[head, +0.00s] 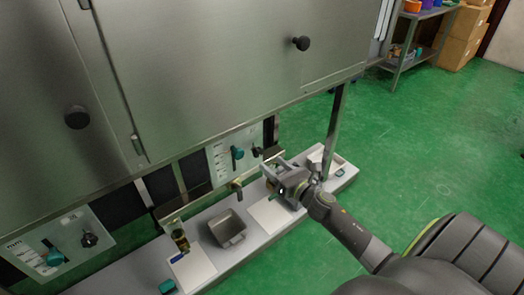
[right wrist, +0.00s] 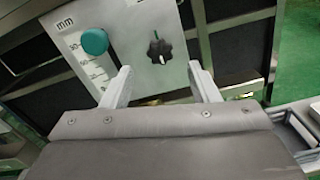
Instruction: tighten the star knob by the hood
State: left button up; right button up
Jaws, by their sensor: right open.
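A black star knob (right wrist: 160,48) with a white mark sits on a light panel (right wrist: 118,42) in the right wrist view, right of a teal knob (right wrist: 95,41) and an mm scale. In the head view this star knob (head: 257,152) is on the right panel under the steel hood (head: 230,60). My right gripper (head: 272,165) is open and empty just in front of that panel. In the right wrist view its fingers (right wrist: 160,70) point at the panel, one on each side below the star knob, apart from it. My left gripper is not in view.
A second panel (head: 40,262) with a teal knob and a black star knob (head: 89,240) is at far left. A post (head: 335,125) stands right of the panel; green floor lies beyond.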

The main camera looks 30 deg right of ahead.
aim_at(259, 153)
jog(key=w, duration=0.6)
jog(key=shift+w+a+p, duration=0.2)
jog(key=shift+a+p, duration=0.05)
jog(key=shift+p, duration=0.1)
jog(key=shift+c, duration=0.2)
jog(key=c, duration=0.9)
